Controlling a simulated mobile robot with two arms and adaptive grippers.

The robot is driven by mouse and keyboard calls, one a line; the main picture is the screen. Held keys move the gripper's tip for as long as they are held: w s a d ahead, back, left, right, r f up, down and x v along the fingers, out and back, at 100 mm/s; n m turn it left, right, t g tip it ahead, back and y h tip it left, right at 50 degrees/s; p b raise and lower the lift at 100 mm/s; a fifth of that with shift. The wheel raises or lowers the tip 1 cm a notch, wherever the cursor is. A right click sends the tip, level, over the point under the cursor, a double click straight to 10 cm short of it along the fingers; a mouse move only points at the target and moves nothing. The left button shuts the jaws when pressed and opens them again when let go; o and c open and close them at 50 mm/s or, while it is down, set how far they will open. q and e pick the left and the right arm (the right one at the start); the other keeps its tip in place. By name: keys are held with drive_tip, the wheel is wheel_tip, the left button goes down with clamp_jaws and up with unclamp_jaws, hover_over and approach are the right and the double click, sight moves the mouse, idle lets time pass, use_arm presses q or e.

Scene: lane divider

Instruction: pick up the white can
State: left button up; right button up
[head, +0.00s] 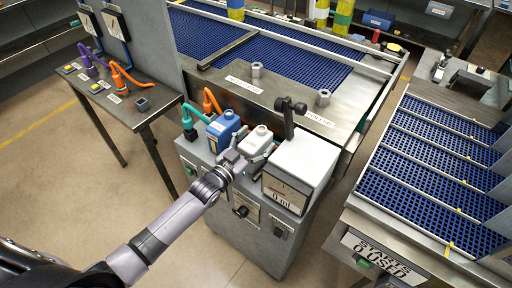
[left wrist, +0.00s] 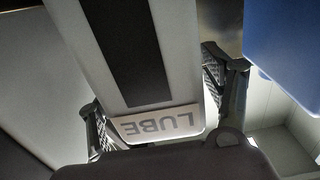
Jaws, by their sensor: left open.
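The white can (head: 259,137) stands upright on the grey cabinet top, beside a blue can (head: 223,130). In the left wrist view the white can (left wrist: 170,50) fills the middle, with a dark stripe and a "LUBE" label that reads upside down. My left gripper (head: 251,152) is at the near side of the white can. Its two fingers are open, one on each side of the can; I cannot tell whether the pads touch it. Part of the can's lower front is hidden behind the gripper. My right gripper is not in view.
The blue can (left wrist: 288,42) is close beside one finger. A white box with a dial (head: 302,165) stands just right of the white can. Teal (head: 191,120) and orange (head: 211,100) hooked hoses rise behind. A blue-mesh conveyor (head: 290,62) lies beyond the cabinet.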

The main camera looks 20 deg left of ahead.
use_arm(q)
drive_tip(key=shift+c, duration=0.2)
drive_tip(key=c, duration=1.6)
drive_tip(key=shift+w+r, duration=0.1)
drive_tip(key=shift+r, duration=0.05)
